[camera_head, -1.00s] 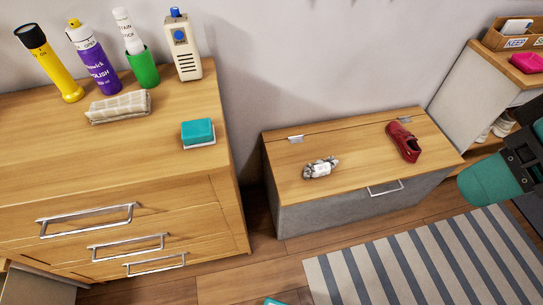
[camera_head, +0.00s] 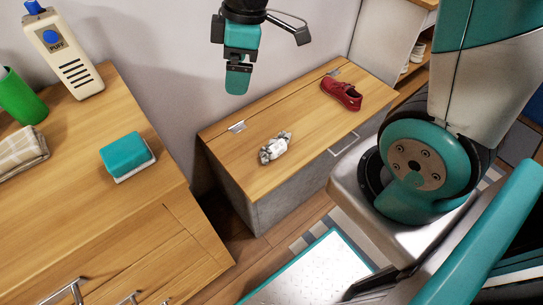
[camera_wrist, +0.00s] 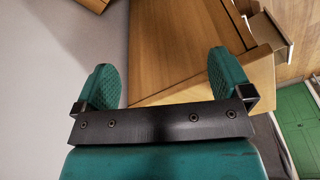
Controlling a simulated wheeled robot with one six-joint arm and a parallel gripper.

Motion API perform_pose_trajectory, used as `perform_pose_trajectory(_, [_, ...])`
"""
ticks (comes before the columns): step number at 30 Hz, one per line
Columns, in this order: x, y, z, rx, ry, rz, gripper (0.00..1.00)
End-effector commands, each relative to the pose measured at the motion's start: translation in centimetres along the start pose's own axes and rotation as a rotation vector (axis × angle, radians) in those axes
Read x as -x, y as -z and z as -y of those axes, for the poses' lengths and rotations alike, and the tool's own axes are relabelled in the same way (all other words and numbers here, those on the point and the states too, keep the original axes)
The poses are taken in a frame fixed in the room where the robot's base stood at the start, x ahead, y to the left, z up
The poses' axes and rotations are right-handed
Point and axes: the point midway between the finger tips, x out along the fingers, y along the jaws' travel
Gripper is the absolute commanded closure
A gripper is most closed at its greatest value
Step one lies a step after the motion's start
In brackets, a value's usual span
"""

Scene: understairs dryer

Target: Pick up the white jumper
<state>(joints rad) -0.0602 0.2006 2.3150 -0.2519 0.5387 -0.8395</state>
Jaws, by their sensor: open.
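A small crumpled white and grey bundle (camera_head: 274,148) lies on the wooden lid of a low chest (camera_head: 238,110). It is the only thing in view like a white jumper, but it is too small to tell for sure. My gripper (camera_head: 239,72) hangs in the air up and left of the bundle in the head view, apart from it. In the wrist view my gripper (camera_wrist: 164,82) has its two teal fingers wide apart with nothing between them. The bundle cannot be made out in the wrist view.
A red shoe (camera_head: 341,94) lies farther right on the chest lid. Floor shows between dresser and chest.

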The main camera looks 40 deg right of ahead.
Motion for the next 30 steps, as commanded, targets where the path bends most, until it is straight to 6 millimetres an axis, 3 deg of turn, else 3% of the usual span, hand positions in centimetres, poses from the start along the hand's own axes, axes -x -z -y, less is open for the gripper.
perform_pose_trajectory(1, [-5.7,-1.9,-3.1,0.068,-0.004,0.034,0.03])
perform_pose_trajectory(3, [-10.3,-4.2,-6.8,0.189,-0.018,0.077,0.03])
perform_pose_trajectory(6, [-16.0,-7.8,-10.7,0.344,-0.02,0.138,0.03])
perform_pose_trajectory(9, [-20.1,-10.9,-13.2,0.465,-0.013,0.186,0.03])
perform_pose_trajectory(15, [-23.9,-14.0,-15.2,0.581,0.005,0.229,0.03])
perform_pose_trajectory(30, [-33.7,-16.5,-15.7,0.588,0.007,0.231,0.03])
